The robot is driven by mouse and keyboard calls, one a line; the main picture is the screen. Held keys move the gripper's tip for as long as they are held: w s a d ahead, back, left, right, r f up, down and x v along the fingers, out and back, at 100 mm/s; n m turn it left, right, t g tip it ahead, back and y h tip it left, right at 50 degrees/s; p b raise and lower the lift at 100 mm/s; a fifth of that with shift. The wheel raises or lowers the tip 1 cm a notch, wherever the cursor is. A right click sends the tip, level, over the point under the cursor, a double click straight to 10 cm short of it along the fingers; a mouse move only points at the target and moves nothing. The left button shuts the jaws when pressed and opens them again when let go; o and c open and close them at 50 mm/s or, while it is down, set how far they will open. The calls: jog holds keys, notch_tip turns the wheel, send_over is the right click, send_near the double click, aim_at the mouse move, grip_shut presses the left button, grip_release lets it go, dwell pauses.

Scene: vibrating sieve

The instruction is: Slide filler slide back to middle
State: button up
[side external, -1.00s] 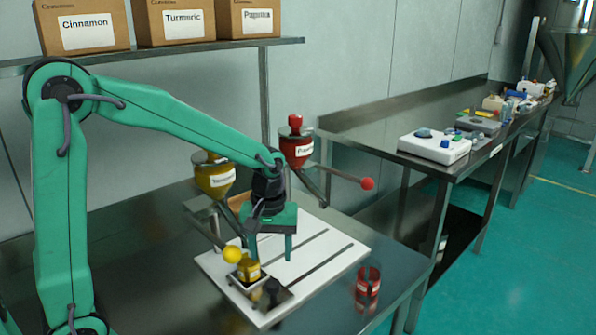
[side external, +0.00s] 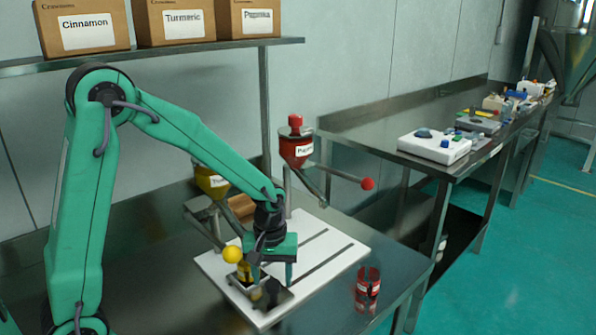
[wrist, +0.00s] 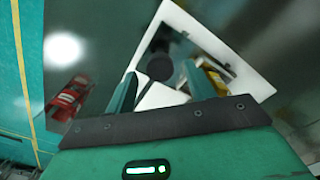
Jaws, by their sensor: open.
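The filler slide (side external: 278,300) is a dark metal plate with a black knob (side external: 272,288), near the front corner of the white board (side external: 338,249). A small yellow jar (side external: 243,270) stands at the slide's left side, partly hidden by a finger. My gripper (side external: 271,283) is open and low over the slide, its fingers on either side of the knob in this view; contact cannot be told.
A yellow-ball lever (side external: 232,255) is close left of my gripper. A red-ball lever (side external: 367,184) extends from the red paprika hopper (side external: 296,147). The turmeric hopper (side external: 211,180) is behind my arm. A red jar (side external: 367,289) stands right of the board.

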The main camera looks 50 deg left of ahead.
jog(key=shift+f, duration=0.7)
jog(key=shift+c, duration=0.2)
grip_shut()
jog(key=shift+w+r, duration=0.1)
jog(key=shift+w, duration=6.5)
jog(key=shift+o, duration=0.2)
grip_release()
jog(key=shift+s, duration=0.1)
jog(key=shift+r, duration=0.1)
